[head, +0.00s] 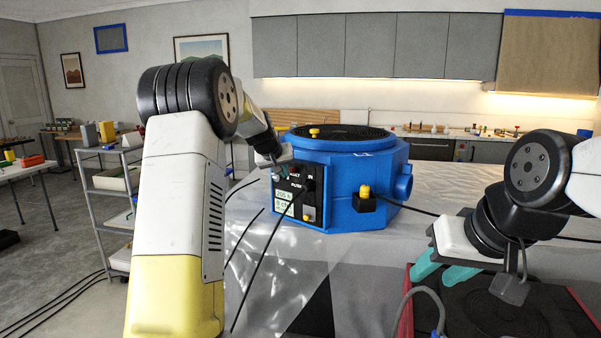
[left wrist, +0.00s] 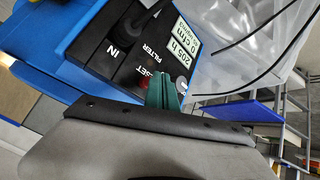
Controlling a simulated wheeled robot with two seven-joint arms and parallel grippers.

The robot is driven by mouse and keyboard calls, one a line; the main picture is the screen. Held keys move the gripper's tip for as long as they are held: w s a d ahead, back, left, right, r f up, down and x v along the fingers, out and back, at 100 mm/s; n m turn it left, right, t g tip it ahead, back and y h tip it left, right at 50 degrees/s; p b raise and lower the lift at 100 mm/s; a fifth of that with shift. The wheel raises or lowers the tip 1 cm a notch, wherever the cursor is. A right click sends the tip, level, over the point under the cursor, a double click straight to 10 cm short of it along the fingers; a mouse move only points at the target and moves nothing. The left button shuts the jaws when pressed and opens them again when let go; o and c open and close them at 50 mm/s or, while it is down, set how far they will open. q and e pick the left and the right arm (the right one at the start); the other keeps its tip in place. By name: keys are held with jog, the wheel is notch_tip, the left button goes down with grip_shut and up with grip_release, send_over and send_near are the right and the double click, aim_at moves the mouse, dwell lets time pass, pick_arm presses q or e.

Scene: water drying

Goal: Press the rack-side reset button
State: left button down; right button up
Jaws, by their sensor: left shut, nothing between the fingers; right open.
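A blue drying machine (head: 350,185) stands on the sheet-covered table in the head view. My left gripper (head: 280,166) is at the panel's upper edge. In the left wrist view its teal fingers (left wrist: 162,90) are shut and empty beside the lettering. My right gripper (head: 444,270) is open and empty, far right of the panel.
A grey shelf rack (head: 108,180) stands left of the table. Black cables (head: 262,255) run from the machine across the table. A yellow-topped knob (head: 365,192) sticks out from its side. A dark red-edged plate (head: 495,315) lies below my right gripper.

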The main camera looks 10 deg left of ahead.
pick_arm(q)
jog(key=shift+s+a, duration=0.1)
jog(key=shift+s, duration=0.15)
jog(key=s, duration=0.1)
jog(key=s+a, duration=0.1)
jog(key=s, duration=0.1)
jog(key=s+a, duration=0.1)
jog(key=shift+s+a, duration=0.1)
jog(key=shift+s, duration=0.1)
dwell(0.3)
dwell(0.4)
jog(key=s+d+r+m+g, duration=0.1)
jog(key=s+d+r, duration=0.15)
jog(key=s, duration=0.75)
jog(key=s+d+r+h, duration=0.1)
jog(key=s+d, duration=0.2)
jog(key=s, duration=0.6)
jog(key=s+d+r+m+g, duration=0.1)
jog(key=s+d, duration=0.1)
jog(key=s, duration=0.8)
jog(key=s+d+f+g, duration=0.1)
jog(key=s+f, duration=0.4)
jog(key=s, duration=0.8)
jog(key=shift+m, duration=0.4)
jog(key=shift+s+r, duration=0.1)
